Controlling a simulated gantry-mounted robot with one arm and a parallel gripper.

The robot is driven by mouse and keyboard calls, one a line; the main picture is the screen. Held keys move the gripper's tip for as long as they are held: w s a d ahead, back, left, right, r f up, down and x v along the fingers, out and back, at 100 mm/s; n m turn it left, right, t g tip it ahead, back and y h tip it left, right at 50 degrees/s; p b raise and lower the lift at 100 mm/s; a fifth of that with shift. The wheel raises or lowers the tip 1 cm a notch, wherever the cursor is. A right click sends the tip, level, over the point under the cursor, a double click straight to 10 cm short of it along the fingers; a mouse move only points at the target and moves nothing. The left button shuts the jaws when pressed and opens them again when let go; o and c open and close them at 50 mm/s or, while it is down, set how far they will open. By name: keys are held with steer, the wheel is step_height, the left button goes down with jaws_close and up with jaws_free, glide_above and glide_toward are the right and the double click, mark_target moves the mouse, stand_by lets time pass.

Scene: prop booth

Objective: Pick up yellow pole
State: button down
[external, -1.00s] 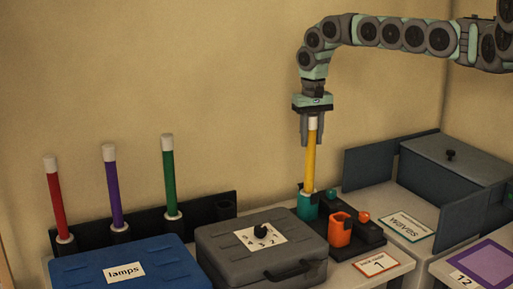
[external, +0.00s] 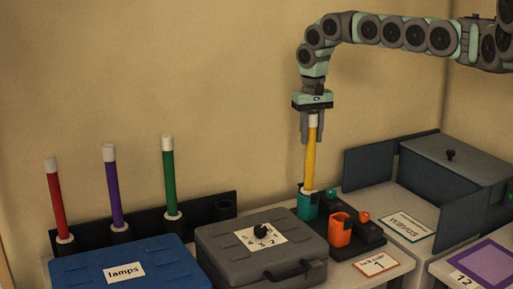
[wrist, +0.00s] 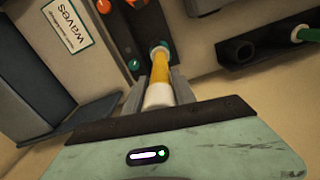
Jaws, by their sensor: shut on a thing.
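The yellow pole (external: 311,160) has a white tip and stands upright in the teal holder (external: 308,205) on a dark base. My gripper (external: 312,138) points down from above, shut on the pole's upper end. In the wrist view the yellow pole (wrist: 160,72) runs between the two fingers of my gripper (wrist: 159,92), with its white end nearest the camera. Its far end meets the teal holder there, and I cannot tell how deep it sits.
An orange holder (external: 340,230) stands right of the teal one. Red, purple and green poles (external: 169,182) stand in a dark rack at left, with an empty socket (external: 224,208) beside them. A blue case (external: 120,268) and a grey case (external: 215,245) are in front.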

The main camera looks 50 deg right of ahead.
step_height(320, 180, up, 19)
steer(key=b, duration=0.3)
steer(key=shift+r, duration=0.2)
stand_by(0.5)
